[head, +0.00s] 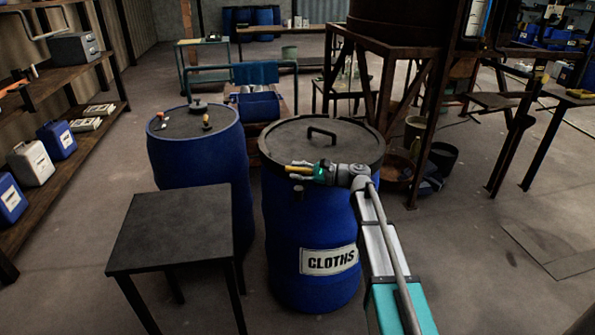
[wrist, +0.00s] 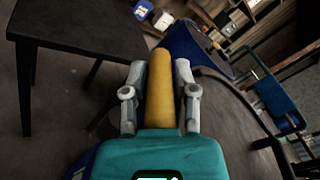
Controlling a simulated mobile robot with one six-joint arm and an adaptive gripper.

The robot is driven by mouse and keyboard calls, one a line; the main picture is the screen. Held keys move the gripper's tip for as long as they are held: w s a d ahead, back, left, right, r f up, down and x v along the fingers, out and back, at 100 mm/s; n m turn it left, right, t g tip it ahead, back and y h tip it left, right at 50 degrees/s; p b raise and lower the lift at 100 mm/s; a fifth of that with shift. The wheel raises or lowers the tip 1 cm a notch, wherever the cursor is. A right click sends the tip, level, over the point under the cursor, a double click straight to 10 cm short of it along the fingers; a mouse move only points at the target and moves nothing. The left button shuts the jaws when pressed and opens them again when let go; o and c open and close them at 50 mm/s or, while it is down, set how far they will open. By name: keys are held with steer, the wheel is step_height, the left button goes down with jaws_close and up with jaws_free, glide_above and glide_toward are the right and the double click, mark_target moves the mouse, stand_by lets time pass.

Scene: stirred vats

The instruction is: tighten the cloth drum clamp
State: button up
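The blue cloth drum (head: 305,235) carries a CLOTHS label (head: 329,260) and stands upright in the middle of the head view. Its dark lid (head: 300,140) is on, with a black handle on top, and a dark band runs round its rim. My gripper (head: 300,171) is at the lid's near edge. In the wrist view the two grey fingers of my gripper (wrist: 159,80) press on both sides of a yellow handle (wrist: 160,85), apparently the clamp's lever. The handle's end also shows in the head view (head: 297,170). Where it joins the clamp is hidden.
A black table (head: 175,225) stands close on the left of the drum. A second blue drum (head: 200,160) with small items on its lid stands behind it. A rusty frame (head: 375,90) holds a vat behind right. The floor to the right is mostly clear.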

jaws_close()
steer(key=shift+s+m+t, duration=0.1)
steer(key=shift+m+t, duration=0.4)
steer(key=shift+t, duration=0.5)
steer(key=o, duration=0.6)
jaws_free()
steer(key=shift+d, duration=0.15)
steer(key=v, duration=1.1)
steer(key=shift+d+r, duration=0.2)
steer(key=shift+d, duration=0.15)
